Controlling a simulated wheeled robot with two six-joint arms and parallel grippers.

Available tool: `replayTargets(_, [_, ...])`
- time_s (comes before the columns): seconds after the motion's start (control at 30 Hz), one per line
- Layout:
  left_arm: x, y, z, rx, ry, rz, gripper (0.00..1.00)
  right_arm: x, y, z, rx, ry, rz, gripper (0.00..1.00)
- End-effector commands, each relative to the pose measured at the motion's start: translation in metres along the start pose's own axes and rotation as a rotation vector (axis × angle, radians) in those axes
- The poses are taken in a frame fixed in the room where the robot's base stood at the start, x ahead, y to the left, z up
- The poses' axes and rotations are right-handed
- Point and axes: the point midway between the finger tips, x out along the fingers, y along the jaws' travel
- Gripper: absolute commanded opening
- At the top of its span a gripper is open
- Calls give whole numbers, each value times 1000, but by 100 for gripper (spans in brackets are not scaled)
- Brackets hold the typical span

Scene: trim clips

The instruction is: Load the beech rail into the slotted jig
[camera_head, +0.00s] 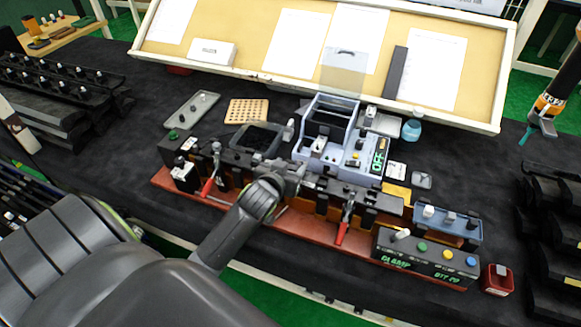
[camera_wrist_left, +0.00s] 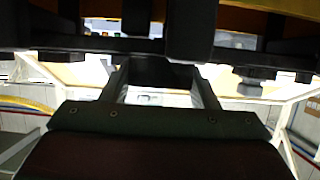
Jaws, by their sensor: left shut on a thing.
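The slotted jig stands on a long red-brown base (camera_head: 310,231) across the middle of the table, with tan-orange upright parts. A long dark rail (camera_head: 375,197) runs along its top; no pale beech colour shows on it. My left gripper (camera_head: 288,180) is over the middle of the jig, shut on what looks like this rail. In the left wrist view the fingers (camera_wrist_left: 160,85) reach up to a dark bar (camera_wrist_left: 85,43) running across the picture. The gripper hides the rail's middle, and I cannot tell whether the rail is fully seated.
Two red-handled clamps (camera_head: 208,187) (camera_head: 342,232) stand at the jig's front. A button box (camera_head: 425,258) is at its right end. A blue-grey bin unit (camera_head: 330,112) and a grey tray (camera_head: 191,110) sit behind. Black racks stand at both sides.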

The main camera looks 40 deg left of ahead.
Motion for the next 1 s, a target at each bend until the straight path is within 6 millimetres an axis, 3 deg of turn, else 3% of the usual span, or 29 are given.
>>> replayTargets(0.2, [0, -5, -1, 1, 2, 0, 23, -1, 0, 0, 0, 0, 0, 36])
replayTargets(0.23, [0, -5, -1, 1, 2, 0, 56, -1, 0, 0, 0, 0, 0, 36])
replayTargets(0.4, [0, -4, 0, 1, 2, 0, 78, -1, 0, 0, 0, 1, 0, 36])
replayTargets(0.77, [-2, -5, 1, 0, -2, 0, 80, 0, 0, 0, 0, 1, 0, 36])
replayTargets(1.0, [-28, -4, 2, 0, 1, 1, 80, 6, -1, 0, 0, 1, 0, 36])
